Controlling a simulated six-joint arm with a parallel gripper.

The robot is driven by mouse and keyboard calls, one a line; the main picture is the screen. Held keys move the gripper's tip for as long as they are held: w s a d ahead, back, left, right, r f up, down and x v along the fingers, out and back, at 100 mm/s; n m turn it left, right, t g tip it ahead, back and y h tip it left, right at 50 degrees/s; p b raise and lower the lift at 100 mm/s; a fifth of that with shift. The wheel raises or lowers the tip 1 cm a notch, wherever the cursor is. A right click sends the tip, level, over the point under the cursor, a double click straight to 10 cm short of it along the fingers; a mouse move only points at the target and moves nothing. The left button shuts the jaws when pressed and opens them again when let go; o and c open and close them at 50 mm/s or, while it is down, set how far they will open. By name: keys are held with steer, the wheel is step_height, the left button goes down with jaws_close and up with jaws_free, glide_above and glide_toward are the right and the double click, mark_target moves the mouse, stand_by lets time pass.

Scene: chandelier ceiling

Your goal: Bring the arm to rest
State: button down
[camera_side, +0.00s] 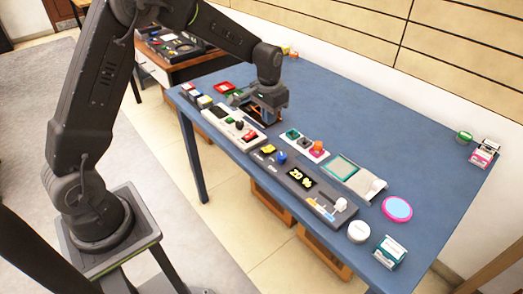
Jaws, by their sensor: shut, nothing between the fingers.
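My gripper (262,112) hangs low over the left part of the blue table (345,112), with its wrist above it. It is shut, and I see nothing held in it. It is close above a dark flat item with an orange patch, which it partly covers. A light panel with a red block and knobs (235,127) lies just in front of it. My arm rises from its stand at the left and bends over to the table.
Nearby are a panel with coloured knobs (303,145), a green-screened device (350,175), a pink-rimmed blue disc (397,209) and a white round container (358,231). The table's back middle is clear.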

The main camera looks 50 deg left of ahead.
steer(key=s+d+r+t, duration=0.3)
steer(key=s+d+r, duration=0.1)
steer(key=s+r, duration=0.85)
steer(key=s+d+r+t, duration=0.1)
steer(key=s, duration=0.6)
steer(key=s+d+r+t, duration=0.1)
steer(key=s+r, duration=0.1)
steer(key=s, duration=0.5)
steer(key=shift+s+d, duration=0.3)
steer(key=shift+s, duration=0.1)
